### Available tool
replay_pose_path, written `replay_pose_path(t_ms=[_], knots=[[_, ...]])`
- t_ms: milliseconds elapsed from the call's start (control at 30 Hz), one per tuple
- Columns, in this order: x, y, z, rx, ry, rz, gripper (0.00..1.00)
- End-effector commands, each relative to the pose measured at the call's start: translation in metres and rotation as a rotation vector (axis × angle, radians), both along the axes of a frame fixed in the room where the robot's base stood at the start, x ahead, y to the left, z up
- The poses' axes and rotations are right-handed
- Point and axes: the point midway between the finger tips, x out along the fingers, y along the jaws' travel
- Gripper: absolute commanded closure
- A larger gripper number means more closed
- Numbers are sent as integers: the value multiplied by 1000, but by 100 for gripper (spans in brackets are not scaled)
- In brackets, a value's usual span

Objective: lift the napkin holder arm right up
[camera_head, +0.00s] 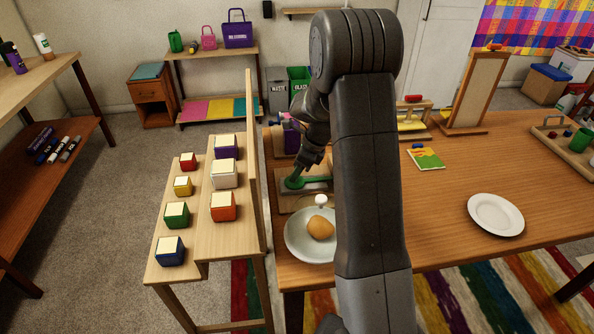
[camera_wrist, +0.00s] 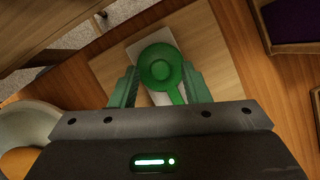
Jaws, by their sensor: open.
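The napkin holder (camera_head: 283,204) has a flat wooden base with pale napkins on it, near the table's left edge. Its green arm (camera_head: 296,183) lies low across the napkins. My gripper (camera_wrist: 160,90) is open, with one finger on each side of the green arm. I cannot tell if either finger touches it. In the head view my gripper (camera_head: 303,172) is right above the holder, partly hidden by my arm.
A white plate (camera_head: 294,246) with a round brown item (camera_head: 320,228) is close in front of the holder. A purple item (camera_head: 290,135) stands behind it. A stepped stand (camera_head: 245,245) with colored blocks and a tall board is at left. Another plate (camera_head: 496,215) is at right.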

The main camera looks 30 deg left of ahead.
Motion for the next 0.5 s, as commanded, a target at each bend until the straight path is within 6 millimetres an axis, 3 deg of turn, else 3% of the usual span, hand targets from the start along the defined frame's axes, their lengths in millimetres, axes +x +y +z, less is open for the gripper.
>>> replay_pose_path(t_ms=[367, 500], knots=[[-1, 3, -7, 0, 0, 1, 58], [-1, 3, -7, 0, 0, 1, 81]])
